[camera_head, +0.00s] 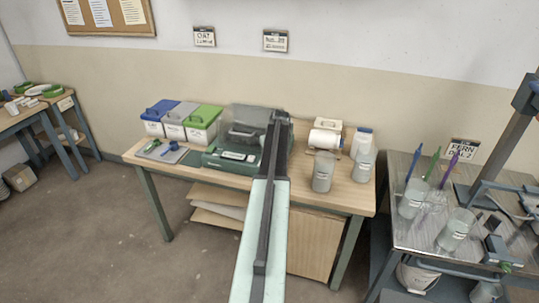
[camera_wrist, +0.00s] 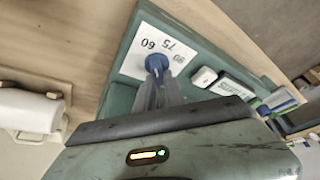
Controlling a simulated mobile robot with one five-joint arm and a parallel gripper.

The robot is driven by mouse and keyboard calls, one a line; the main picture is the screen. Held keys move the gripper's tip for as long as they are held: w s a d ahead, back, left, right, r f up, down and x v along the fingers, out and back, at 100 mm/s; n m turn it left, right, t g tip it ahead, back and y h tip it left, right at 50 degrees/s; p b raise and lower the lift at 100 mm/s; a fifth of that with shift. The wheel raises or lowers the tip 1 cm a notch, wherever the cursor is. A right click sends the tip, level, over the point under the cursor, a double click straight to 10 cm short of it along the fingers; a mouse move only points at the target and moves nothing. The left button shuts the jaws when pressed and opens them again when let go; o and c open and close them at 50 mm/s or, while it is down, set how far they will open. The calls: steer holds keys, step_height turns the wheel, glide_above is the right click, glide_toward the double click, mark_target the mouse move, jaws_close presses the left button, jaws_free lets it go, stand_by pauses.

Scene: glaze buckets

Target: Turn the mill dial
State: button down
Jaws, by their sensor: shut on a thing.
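The mill (camera_head: 232,157) is a green machine with a dark grey top on the wooden table in the head view. In the wrist view, its dial is a round blue knob (camera_wrist: 156,62) on a white plate (camera_wrist: 137,50) marked 60, 75 and 90. My gripper (camera_wrist: 158,84) has its grey fingers closed on the knob, with the knob showing at their tips. Which mark the dial points at, I cannot tell. In the head view my arm reaches over the table to the mill's right side and hides the dial and fingertips.
Bins with blue, grey and green lids (camera_head: 203,125) stand left of the mill. A paper roll (camera_head: 323,138) and clear containers (camera_head: 323,172) stand to the right. A metal cart (camera_head: 400,240) with jars is farther right.

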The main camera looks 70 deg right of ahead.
steer(key=shift+n+y, duration=0.3)
steer(key=shift+n, duration=0.2)
steer(key=shift+a, duration=0.1)
steer(key=c, duration=1.4)
jaws_free()
steer(key=shift+c, duration=0.2)
steer(key=p+v, duration=0.7)
steer(key=shift+s+r, duration=0.25)
steer(key=shift+r, duration=0.05)
